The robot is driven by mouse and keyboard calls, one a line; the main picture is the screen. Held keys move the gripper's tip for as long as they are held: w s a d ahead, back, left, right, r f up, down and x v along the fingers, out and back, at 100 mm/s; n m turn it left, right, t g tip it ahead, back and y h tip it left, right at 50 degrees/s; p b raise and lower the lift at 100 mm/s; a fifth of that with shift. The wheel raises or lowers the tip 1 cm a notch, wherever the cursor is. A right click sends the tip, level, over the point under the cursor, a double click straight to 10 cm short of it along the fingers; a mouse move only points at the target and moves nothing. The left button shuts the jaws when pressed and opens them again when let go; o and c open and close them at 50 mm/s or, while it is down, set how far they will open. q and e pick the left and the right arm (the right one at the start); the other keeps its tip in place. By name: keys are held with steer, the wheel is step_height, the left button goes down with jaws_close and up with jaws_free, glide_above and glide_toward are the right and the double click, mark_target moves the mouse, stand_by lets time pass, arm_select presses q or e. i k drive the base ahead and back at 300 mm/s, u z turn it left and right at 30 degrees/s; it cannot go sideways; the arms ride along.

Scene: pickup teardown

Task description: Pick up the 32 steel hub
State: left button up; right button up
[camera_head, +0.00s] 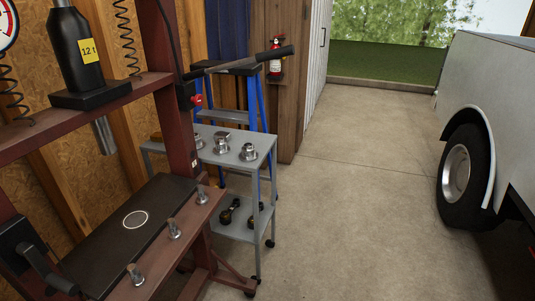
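Several steel hubs stand on the top shelf of a grey rolling cart (235,160) in the middle left. One steel hub (221,145) is near the shelf's middle, another hub (249,152) is to its right, and a third hub (198,142) is at the left, partly behind the press frame. No size marking is readable, so I cannot tell which is the 32. Neither of my grippers is clearly in view.
A red shop press (95,112) with a black bed plate (125,225) stands at the left, in front of part of the cart. A blue stepladder (252,97) stands behind. Open concrete floor lies between cart and pickup (490,110).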

mark_target(220, 149)
steer(key=z, duration=3.85)
steer(key=i, duration=0.1)
steer(key=u, duration=2.4)
steer(key=i, duration=1.3)
steer(key=u, duration=0.55)
steer(key=i, duration=0.75)
steer(key=u, duration=0.95)
